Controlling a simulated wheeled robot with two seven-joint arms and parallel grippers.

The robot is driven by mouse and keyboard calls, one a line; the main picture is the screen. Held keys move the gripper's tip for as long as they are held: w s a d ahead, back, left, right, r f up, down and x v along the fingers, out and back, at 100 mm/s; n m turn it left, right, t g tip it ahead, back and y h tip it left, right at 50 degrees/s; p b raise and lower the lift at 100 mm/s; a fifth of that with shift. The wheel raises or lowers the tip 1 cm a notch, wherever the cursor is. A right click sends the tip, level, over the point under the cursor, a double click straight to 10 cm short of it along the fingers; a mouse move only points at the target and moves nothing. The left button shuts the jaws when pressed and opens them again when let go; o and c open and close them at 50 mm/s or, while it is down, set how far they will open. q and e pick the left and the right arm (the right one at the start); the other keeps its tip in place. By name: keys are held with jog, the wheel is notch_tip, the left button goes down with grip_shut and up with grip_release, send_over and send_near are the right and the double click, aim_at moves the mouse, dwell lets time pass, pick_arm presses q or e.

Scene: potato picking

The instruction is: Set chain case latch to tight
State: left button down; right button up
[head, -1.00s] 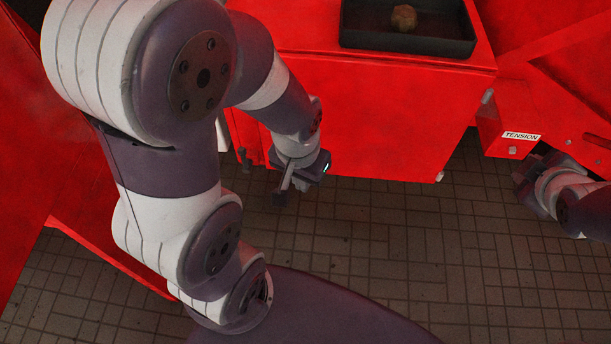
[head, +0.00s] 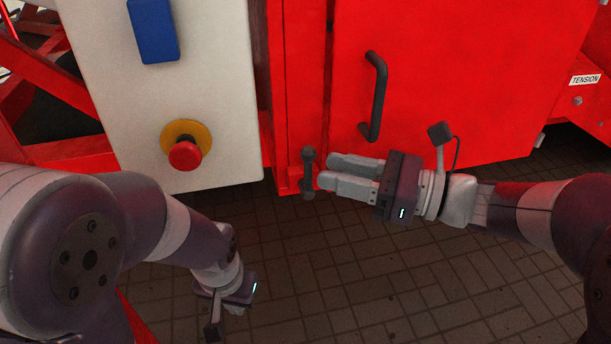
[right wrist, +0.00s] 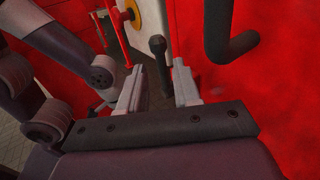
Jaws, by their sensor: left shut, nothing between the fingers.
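The chain case latch (head: 308,172) is a short dark lever with a rounded head, at the lower left edge of the red chain case door (head: 455,85). It stands roughly upright. My right gripper (head: 323,170) is open, its two pale fingers pointing left at the latch, fingertips close to it. In the right wrist view, the latch (right wrist: 158,48) shows in the gap between the open fingers (right wrist: 157,82). I cannot tell whether they touch it. My left gripper (head: 213,328) is shut and empty, low over the floor, its tips partly hard to see.
A dark door handle (head: 377,97) stands out above my right gripper. A pale control panel (head: 170,95) with a red emergency button (head: 184,155) and a blue box (head: 153,30) is at the left. A TENSION label (head: 585,80) is far right. The tiled floor (head: 370,280) is clear.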

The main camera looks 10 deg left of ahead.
aim_at(308, 160)
jog(key=a, duration=0.2)
jog(key=w+a+b, duration=0.1)
jog(key=a, duration=0.2)
grip_shut()
